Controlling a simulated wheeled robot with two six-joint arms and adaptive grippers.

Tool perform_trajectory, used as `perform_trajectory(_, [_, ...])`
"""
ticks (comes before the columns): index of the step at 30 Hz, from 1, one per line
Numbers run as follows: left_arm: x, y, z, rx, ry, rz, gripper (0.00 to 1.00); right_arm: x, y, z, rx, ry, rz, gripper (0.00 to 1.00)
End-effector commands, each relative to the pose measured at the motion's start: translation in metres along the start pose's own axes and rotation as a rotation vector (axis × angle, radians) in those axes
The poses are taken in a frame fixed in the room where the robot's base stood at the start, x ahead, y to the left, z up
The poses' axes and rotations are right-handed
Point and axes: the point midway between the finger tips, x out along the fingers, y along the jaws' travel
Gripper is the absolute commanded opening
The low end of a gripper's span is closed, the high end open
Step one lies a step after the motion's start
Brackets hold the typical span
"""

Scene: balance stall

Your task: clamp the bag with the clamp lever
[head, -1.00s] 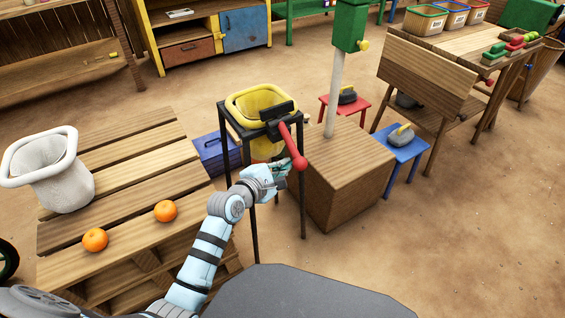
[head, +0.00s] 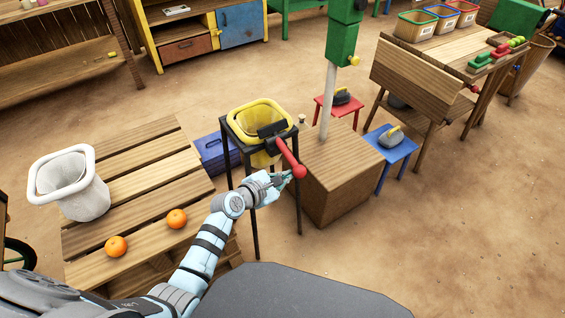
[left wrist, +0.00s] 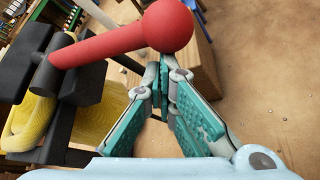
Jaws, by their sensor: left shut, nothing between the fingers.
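The yellow bag (head: 262,117) hangs open-mouthed in a black stand (head: 228,128); it also shows in the left wrist view (left wrist: 30,125). The clamp lever (head: 287,154) is a red bar with a ball end, joined to a black clamp block (head: 270,130) at the bag's front rim. It slants down to the right. My left gripper (head: 284,177) is shut and empty beside the ball. In the left wrist view the lever (left wrist: 115,42) crosses the top, and the fingertips (left wrist: 164,62) meet just below the ball. I cannot tell if they touch it. My right gripper is not in view.
A wooden box (head: 345,165) with a pole stands right of the stand. A blue crate (head: 212,155) is behind left. A pallet table (head: 150,165) on the left holds a white bag (head: 80,190) and two oranges (head: 176,219). Floor at the right is clear.

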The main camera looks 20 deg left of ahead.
Motion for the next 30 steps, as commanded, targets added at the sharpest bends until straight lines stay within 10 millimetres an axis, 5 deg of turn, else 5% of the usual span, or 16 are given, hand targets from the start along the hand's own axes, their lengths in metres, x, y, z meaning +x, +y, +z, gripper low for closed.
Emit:
perform_trajectory(1, [-0.008,0.009,0.015,-0.038,0.000,-0.020,0.00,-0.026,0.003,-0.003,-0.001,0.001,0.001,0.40])
perform_trajectory(12, [-0.024,0.020,0.044,-0.346,-0.001,-0.188,0.00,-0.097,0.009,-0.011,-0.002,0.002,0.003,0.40])
perform_trajectory(30, [-0.040,0.050,0.073,-0.711,-0.002,-0.388,0.00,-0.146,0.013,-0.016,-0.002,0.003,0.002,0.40])
